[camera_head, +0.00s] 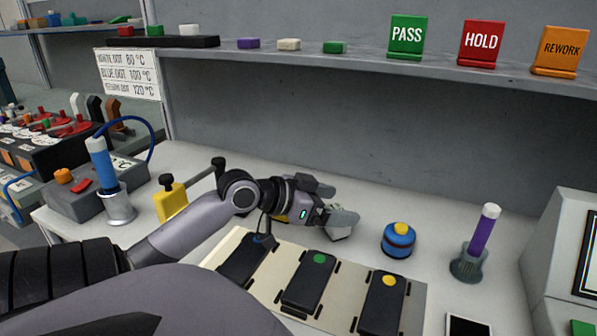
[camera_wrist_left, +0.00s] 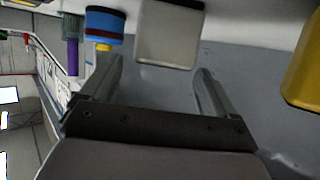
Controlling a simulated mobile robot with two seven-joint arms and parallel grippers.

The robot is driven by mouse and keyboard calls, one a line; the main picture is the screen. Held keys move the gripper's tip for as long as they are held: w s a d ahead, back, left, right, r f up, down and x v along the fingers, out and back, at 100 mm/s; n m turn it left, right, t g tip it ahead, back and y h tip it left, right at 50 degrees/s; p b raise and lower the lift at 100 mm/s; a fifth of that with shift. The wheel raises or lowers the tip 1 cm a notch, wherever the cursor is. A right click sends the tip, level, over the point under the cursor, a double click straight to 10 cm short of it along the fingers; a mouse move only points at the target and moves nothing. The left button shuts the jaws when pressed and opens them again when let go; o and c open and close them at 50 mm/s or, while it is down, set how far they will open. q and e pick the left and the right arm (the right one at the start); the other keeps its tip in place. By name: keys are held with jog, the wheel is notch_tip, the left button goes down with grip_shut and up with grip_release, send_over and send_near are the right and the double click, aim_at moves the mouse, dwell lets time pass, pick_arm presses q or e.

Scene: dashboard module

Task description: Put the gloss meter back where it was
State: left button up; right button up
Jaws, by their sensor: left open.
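My left gripper (camera_head: 342,216) reaches over the bench from the left and is open. A small pale grey-white block (camera_head: 340,233), which may be the gloss meter, sits on the bench at its fingertips, partly hidden by them. In the left wrist view the block (camera_wrist_left: 170,35) lies just beyond the gap between the two open fingers (camera_wrist_left: 160,68), with no grip on it visible. My right gripper is not in view.
A blue round pot with a yellow top (camera_head: 398,240) and a purple-handled tool in a stand (camera_head: 476,243) are right of the gripper. A cream board (camera_head: 408,290) with three dark panels lies in front. A shelf (camera_head: 380,62) with PASS, HOLD and REWORK signs overhangs behind.

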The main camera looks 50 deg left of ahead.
pick_arm(q)
jog(key=v, duration=0.9)
jog(key=shift+s, duration=0.2)
dwell(0.5)
